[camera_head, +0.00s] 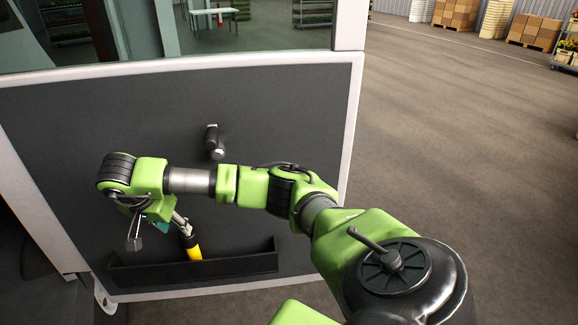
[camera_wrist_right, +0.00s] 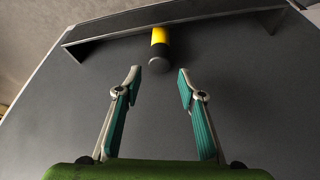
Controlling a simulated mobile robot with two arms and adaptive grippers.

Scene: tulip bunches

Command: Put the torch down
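The torch (camera_head: 194,252), a yellow and black cylinder, stands in a narrow black tray (camera_head: 230,265) on the dark panel. In the right wrist view, the torch (camera_wrist_right: 159,46) shows its dark end and yellow band, with the rest hidden behind the tray's wall (camera_wrist_right: 215,12). My right gripper (camera_head: 160,234) is open and empty. In its wrist view, the right gripper (camera_wrist_right: 159,78) has its fingers spread wide, with the torch's dark end just beyond the gap and not gripped. My left gripper is not in view.
The dark panel (camera_head: 90,125) has a pale frame and a black handle-like fitting (camera_head: 212,138) above my right arm. Glass lies above the panel. Open grey floor (camera_head: 440,150) is to the right, with stacked boxes (camera_head: 457,14) far back.

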